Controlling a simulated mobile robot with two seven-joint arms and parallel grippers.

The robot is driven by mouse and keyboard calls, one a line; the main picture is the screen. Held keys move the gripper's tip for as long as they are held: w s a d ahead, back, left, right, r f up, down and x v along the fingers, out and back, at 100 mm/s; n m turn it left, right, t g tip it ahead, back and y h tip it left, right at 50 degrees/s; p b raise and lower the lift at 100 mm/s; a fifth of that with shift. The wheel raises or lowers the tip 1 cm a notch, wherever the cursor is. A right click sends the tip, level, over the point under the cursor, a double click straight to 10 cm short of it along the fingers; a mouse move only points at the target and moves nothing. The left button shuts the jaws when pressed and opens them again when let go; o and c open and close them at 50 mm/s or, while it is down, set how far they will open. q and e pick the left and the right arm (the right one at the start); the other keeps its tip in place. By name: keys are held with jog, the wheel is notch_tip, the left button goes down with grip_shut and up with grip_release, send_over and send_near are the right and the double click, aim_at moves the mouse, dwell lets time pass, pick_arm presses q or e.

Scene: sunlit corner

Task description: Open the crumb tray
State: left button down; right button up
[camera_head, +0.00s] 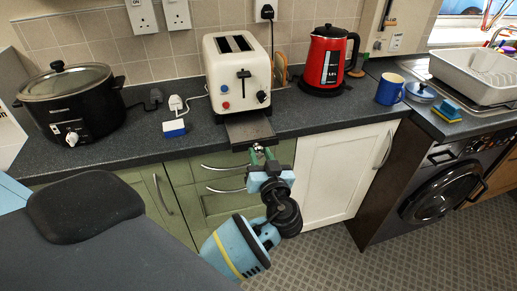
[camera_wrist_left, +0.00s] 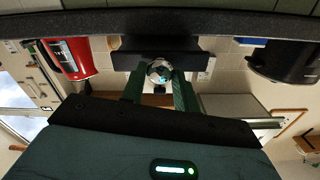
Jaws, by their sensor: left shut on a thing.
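The cream toaster (camera_head: 237,72) stands on the counter against the tiled wall, two slots on top. Its dark, flat crumb tray (camera_head: 250,130) sticks out from the base toward me and reaches the counter's front edge. My left gripper (camera_head: 260,155) is at the tray's front end, just in front of the counter edge. In the left wrist view, the green fingers of the gripper (camera_wrist_left: 160,80) are shut on a round shiny knob (camera_wrist_left: 159,71) on the front of the dark tray (camera_wrist_left: 155,45). My right gripper is not in view.
A black slow cooker (camera_head: 72,103) stands left and a red kettle (camera_head: 328,60) right of the toaster. A blue mug (camera_head: 389,89) and dish rack (camera_head: 478,78) are farther right. A white plug (camera_head: 176,104) lies left of the toaster. Green drawers (camera_head: 222,190) are below.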

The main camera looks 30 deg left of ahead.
pick_arm(q)
jog(key=shift+v, duration=1.25)
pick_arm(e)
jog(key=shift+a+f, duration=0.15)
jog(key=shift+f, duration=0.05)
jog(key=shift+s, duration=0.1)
pick_arm(q)
jog(key=c, duration=1.3)
grip_release()
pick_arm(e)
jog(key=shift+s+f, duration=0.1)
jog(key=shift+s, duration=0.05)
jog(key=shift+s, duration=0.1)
pick_arm(q)
jog(key=b+v, duration=0.1)
jog(key=v, duration=0.7)
jog(key=shift+b, duration=0.4)
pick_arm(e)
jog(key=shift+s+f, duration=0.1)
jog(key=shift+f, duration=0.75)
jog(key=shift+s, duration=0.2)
